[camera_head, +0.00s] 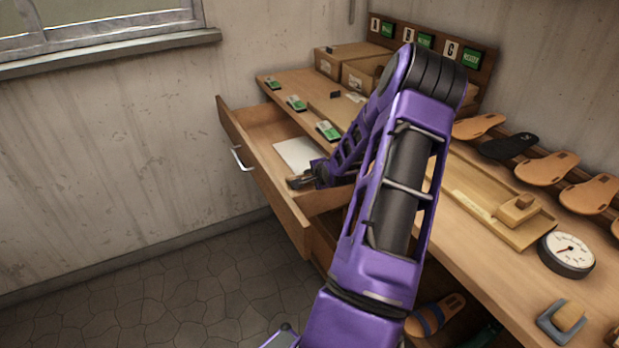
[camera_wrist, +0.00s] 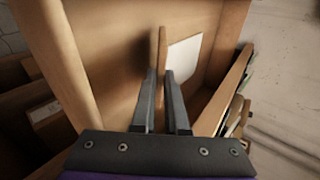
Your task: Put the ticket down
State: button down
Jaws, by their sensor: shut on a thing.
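My gripper (camera_head: 300,182) is low inside the open wooden drawer (camera_head: 268,165). In the wrist view my gripper (camera_wrist: 160,78) is shut on a thin tan piece (camera_wrist: 162,46), seen nearly edge-on between the fingertips. I take this piece for the ticket; its face and any print are hidden. A white sheet (camera_head: 296,153) lies flat on the drawer floor, and it also shows in the wrist view (camera_wrist: 184,58), just right of the tan piece. I cannot tell whether the tan piece touches the drawer floor.
The bench top carries several green-and-white tags (camera_head: 328,131), cardboard boxes (camera_head: 360,75), a tray (camera_head: 500,212) and a round gauge (camera_head: 566,254). Several sandal soles (camera_head: 548,168) line the back. The drawer walls stand close around my gripper. The floor (camera_head: 150,290) at left is clear.

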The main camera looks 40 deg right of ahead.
jog(key=shift+f, duration=0.35)
jog(key=c, duration=1.2)
grip_release()
jog(key=shift+r, duration=0.1)
jog(key=shift+s+r, duration=0.1)
jog(key=shift+r, duration=0.05)
jog(key=p+v, duration=0.2)
jog(key=v, duration=0.9)
jog(key=shift+s+a+r, duration=0.1)
jog(key=shift+s+r, duration=0.1)
jog(key=shift+s, duration=0.05)
